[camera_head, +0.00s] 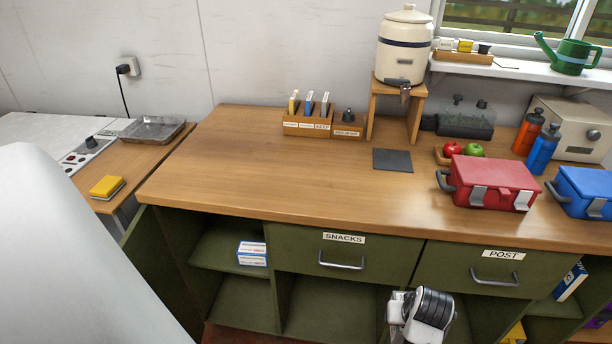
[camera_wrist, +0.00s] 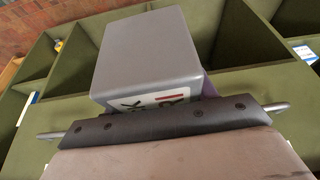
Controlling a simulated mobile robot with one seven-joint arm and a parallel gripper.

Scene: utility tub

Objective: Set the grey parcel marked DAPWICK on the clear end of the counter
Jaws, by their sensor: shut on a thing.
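A grey parcel (camera_wrist: 150,50) fills the upper middle of the wrist view. Its white label is partly covered, and only a few letters, including a K, can be read. My gripper (camera_wrist: 165,122) is shut on the parcel; its dark bar crosses in front of the label. The wooden counter (camera_head: 240,165) has a clear left end.
On the counter, a file rack (camera_head: 306,124), dispenser stand (camera_head: 372,112), dark mat (camera_head: 392,160), red toolbox (camera_head: 490,182) and blue toolbox (camera_head: 585,190) stand towards the back and right. A SNACKS drawer (camera_head: 342,256) and POST drawer (camera_head: 490,272) are closed below. A lower side table holds a yellow sponge (camera_head: 107,187).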

